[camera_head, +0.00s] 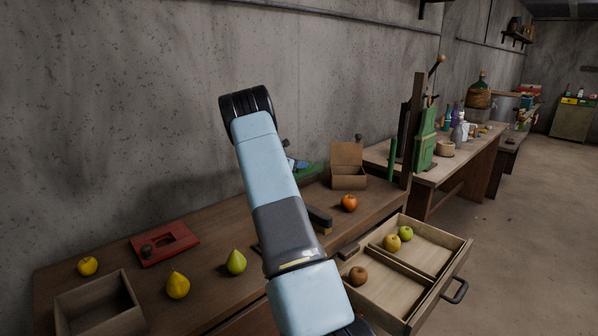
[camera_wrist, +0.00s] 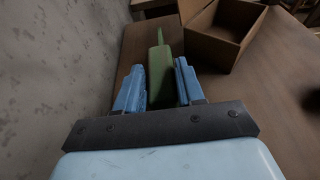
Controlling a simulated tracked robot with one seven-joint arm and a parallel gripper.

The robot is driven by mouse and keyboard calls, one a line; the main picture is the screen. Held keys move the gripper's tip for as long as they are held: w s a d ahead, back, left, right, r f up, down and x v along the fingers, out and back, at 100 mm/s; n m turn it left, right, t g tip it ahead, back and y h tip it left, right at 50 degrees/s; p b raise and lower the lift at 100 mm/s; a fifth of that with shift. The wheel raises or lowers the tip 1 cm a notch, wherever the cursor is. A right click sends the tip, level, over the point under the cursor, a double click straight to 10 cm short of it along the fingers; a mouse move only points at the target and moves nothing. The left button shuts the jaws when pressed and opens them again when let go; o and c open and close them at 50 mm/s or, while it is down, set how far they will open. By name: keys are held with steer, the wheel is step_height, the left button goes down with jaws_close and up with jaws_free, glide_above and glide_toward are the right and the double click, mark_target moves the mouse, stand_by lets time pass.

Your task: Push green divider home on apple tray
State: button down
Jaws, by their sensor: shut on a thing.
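My gripper (camera_wrist: 158,85) has its two blue fingers on either side of a green piece (camera_wrist: 160,70), shut on it. The piece has a narrow upright tip; it is probably the green divider. In the head view the green piece (camera_head: 310,171) shows beside my gripper's blue fingers (camera_head: 297,163), over the far side of the bench near the wall. My arm hides part of both. The wooden tray (camera_head: 462,258), like an open drawer with a dark handle, is at the lower right, well away from my gripper. It holds a brown fruit (camera_head: 358,276), a yellow apple (camera_head: 392,242) and a green apple (camera_head: 406,233).
An open cardboard box (camera_wrist: 222,48) stands just right of my gripper; it also shows in the head view (camera_head: 348,180). An orange fruit (camera_head: 349,203), pears, a red plate (camera_head: 165,243) and a wooden box (camera_head: 98,305) are on the bench. The wall is close on the left.

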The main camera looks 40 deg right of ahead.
mark_target(299, 170)
step_height(299, 170, down, 3)
steer(key=shift+r, duration=0.1)
steer(key=c, duration=0.7)
jaws_free()
steer(key=w+f+v, duration=0.1)
steer(key=v, duration=1.2)
steer(key=s+a+r+m+y, duration=0.4)
steer(key=s+a+r+m, duration=0.2)
steer(key=s+a+r, duration=0.4)
steer(key=s+a+r+m+y, duration=0.3)
steer(key=s+a+r+m, duration=0.2)
steer(key=s+a+r, duration=0.55)
steer(key=s+a+m+t+y, duration=0.1)
steer(key=s+a+m+y, duration=0.1)
steer(key=s+a, duration=0.4)
steer(key=s+a+m+t+y, duration=0.2)
steer(key=s+a, duration=0.4)
steer(key=s, duration=0.6)
steer(key=s+a+m+t+y, duration=0.1)
steer(key=s+a+m+y, duration=0.2)
steer(key=s+a, duration=0.3)
steer(key=s, duration=0.3)
steer(key=shift+s+a+m+t+y, duration=0.3)
steer(key=shift+s+a+m, duration=0.1)
